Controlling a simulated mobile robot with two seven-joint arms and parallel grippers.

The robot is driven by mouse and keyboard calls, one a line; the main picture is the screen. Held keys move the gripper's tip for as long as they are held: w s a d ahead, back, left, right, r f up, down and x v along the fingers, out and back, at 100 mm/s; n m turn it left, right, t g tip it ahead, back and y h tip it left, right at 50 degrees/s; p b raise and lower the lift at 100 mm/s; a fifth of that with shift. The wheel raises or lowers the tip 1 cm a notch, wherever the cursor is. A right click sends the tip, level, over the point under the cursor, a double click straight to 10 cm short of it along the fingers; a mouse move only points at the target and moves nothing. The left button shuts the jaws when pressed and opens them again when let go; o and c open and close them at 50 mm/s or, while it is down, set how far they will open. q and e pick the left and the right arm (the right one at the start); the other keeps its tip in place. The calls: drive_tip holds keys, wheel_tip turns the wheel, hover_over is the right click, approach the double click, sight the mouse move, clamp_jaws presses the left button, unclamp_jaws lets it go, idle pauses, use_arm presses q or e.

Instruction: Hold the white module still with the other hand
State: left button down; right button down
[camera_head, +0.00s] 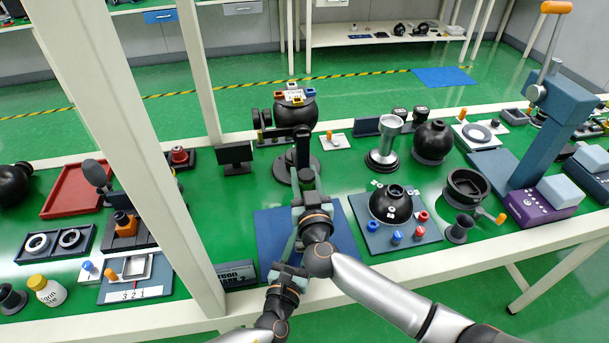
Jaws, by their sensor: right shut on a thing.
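The stand's round base (282,171) is on the green table behind a blue mat (345,238). My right gripper (304,178) reaches forward over the mat to the front of the stand, below the white module. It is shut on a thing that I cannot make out. My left gripper (293,248) is over the mat, close beside and below my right wrist; its fingers are mostly hidden.
Right of the mat, a plate (400,238) carries a black dome and coloured knobs. A small dark screen (235,154) stands left of the stand. A white post (160,170) crosses the left side. A blue press (545,125) stands at the right.

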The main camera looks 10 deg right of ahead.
drive_tip(key=shift+f, duration=0.3)
wheel_tip(320, 180, up, 7)
drive_tip(key=shift+f, duration=0.2)
idle(0.7)
use_arm(q)
drive_tip(key=shift+c, duration=2.3)
unclamp_jaws()
drive_tip(key=v, duration=1.1)
drive_tip(key=shift+s, duration=0.15)
drive_tip(key=shift+s+a+r, duration=0.1)
drive_tip(key=shift+s+a, duration=0.1)
drive_tip(key=shift+s, duration=0.1)
